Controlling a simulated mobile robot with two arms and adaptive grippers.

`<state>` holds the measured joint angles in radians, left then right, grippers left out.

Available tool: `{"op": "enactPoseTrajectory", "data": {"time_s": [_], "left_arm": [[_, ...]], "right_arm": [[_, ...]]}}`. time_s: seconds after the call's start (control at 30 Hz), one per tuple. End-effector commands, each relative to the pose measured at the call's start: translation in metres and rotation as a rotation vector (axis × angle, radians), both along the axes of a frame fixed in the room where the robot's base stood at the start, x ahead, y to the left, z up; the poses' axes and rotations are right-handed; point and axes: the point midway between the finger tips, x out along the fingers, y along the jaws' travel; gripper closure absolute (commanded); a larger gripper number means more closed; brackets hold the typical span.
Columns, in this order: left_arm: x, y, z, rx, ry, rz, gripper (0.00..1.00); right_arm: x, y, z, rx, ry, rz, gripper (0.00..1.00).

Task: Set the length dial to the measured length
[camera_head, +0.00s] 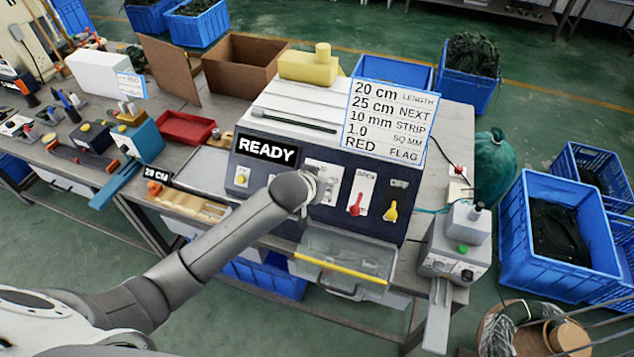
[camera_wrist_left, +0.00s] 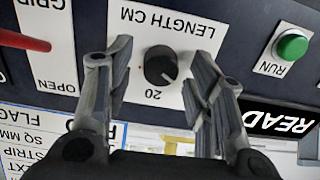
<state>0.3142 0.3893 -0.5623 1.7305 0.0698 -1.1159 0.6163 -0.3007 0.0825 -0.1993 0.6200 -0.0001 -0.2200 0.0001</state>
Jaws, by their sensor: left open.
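The length dial (camera_wrist_left: 160,65) is a round black knob on a white plate marked LENGTH CM, with 20 printed beside it. The wrist view shows it upside down. My left gripper (camera_wrist_left: 158,72) is open, with one finger on each side of the dial; I cannot tell whether either touches it. In the head view my left gripper (camera_head: 308,190) is at the front of the dark machine panel (camera_head: 325,215) and hides the dial. The sign (camera_head: 392,122) reads 20 cm LENGTH and 25 cm NEXT. A small label (camera_head: 158,175) reads 20 CM. My right gripper is not in view.
The READY display (camera_head: 267,149) and a green RUN button (camera_wrist_left: 291,46) are beside the dial. A red lever (camera_head: 356,204) and a yellow lever (camera_head: 391,211) stick out to its right. A clear tray (camera_head: 345,262) with a yellow edge juts out below.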

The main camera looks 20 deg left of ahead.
Motion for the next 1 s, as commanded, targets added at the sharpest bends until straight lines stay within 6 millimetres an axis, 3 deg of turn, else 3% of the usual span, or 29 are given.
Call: {"op": "enactPoseTrajectory", "data": {"time_s": [0.17, 0.5, 1.0], "left_arm": [[-0.0001, -0.0002, 0.0000, 0.000, 0.000, 0.000, 0.53], [-0.0003, -0.0001, 0.0000, 0.000, 0.001, 0.000, 0.96], [-0.0004, -0.0007, 0.0000, 0.108, -0.003, -0.100, 0.96]], "right_arm": [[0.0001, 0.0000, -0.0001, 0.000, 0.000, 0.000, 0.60], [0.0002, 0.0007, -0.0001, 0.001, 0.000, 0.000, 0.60], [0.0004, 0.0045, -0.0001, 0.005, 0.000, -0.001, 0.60]]}}
